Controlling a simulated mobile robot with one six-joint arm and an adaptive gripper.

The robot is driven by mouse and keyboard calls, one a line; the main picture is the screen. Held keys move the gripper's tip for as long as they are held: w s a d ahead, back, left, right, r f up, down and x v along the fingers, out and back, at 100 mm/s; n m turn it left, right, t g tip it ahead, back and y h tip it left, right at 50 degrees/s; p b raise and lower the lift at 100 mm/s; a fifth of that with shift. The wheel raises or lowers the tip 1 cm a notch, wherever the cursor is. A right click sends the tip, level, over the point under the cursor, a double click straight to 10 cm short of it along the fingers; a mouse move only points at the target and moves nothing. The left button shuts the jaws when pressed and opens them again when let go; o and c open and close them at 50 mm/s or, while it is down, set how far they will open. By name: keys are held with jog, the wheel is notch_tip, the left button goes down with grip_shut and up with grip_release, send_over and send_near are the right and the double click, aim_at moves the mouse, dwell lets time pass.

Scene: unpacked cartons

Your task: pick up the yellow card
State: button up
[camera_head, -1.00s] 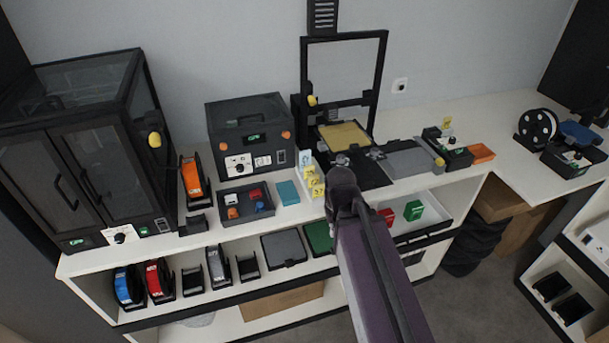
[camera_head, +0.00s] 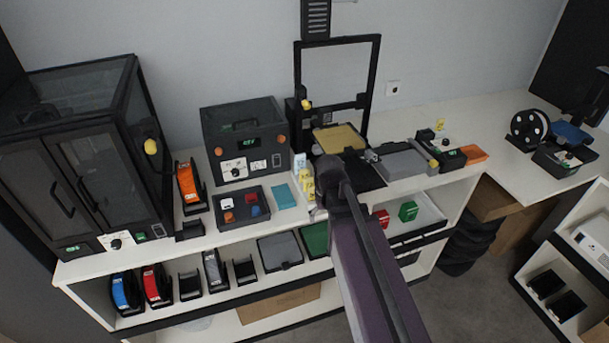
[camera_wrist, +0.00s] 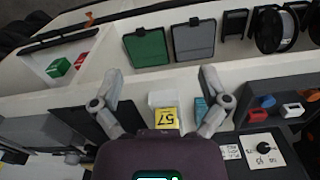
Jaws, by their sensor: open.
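Yellow cards (camera_head: 307,187) stand in a row behind a pale card on the white counter, beside my arm in the head view. In the wrist view, one yellow card (camera_wrist: 166,119) with dark digits shows upright in a white holder (camera_wrist: 163,99). My gripper (camera_wrist: 160,75) is open, its two fingers spread to either side of that card in the picture. Nothing is seen between the fingertips. The card's lower part is hidden by my wrist. Another small yellow card (camera_head: 440,125) stands farther right on a dark device.
A printer with a tall black frame (camera_head: 377,75) stands behind. A dark box (camera_head: 245,130) stands back left. The lower shelf holds spools and flat plates (camera_head: 280,250).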

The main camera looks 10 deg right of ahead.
notch_tip(320, 180, up, 6)
jog(key=n+p, duration=0.2)
jog(key=p, duration=0.4)
send_over(304, 169)
jog(key=shift+w+a+b, duration=0.1)
jog(key=shift+w+b, duration=0.2)
jog(key=shift+w, duration=0.05)
jog(key=shift+f, duration=0.1)
jog(key=shift+f+b, duration=1.15)
jog(key=shift+s+f, duration=0.1)
jog(key=f+b, duration=0.3)
jog(key=shift+s, duration=0.3)
jog(key=shift+f+b, duration=1)
jog(key=shift+b, duration=0.1)
